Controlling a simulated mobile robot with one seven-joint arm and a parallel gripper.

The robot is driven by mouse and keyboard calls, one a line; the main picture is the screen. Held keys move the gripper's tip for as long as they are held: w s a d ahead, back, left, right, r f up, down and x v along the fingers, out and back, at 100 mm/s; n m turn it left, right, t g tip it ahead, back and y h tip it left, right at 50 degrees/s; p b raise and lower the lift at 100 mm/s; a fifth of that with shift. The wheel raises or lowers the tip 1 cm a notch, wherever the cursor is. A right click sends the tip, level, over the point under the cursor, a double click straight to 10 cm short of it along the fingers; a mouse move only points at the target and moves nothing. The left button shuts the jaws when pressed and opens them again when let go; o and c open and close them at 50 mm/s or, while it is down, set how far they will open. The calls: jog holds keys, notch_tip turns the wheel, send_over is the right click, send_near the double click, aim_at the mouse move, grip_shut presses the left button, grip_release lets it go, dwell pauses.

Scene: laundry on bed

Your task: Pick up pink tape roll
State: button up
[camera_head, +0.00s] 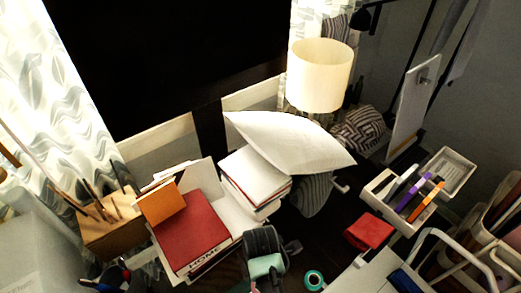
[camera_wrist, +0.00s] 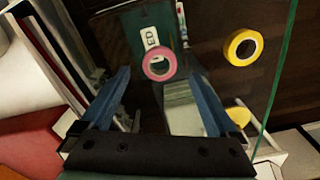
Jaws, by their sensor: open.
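The pink tape roll (camera_wrist: 158,65) shows in the wrist view, with its hole facing the camera. It lies beside or over a dark item with a white label reading "ED". My gripper (camera_wrist: 159,70) is open, with its two blue fingers spread on either side of the roll in the picture. The fingers do not visibly touch it, and the remaining distance is hard to judge. I cannot make out the pink roll in the head view.
A yellow tape roll (camera_wrist: 243,47) lies right of the pink one. A teal roll (camera_head: 314,280) shows in the head view. Red books (camera_head: 190,232), a white pillow (camera_head: 290,143), a red box (camera_head: 368,232) and a white marker tray (camera_head: 381,188) crowd around. A lamp (camera_head: 319,75) stands behind.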

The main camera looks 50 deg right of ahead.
jog(key=shift+f, duration=2)
jog(key=c, duration=1.4)
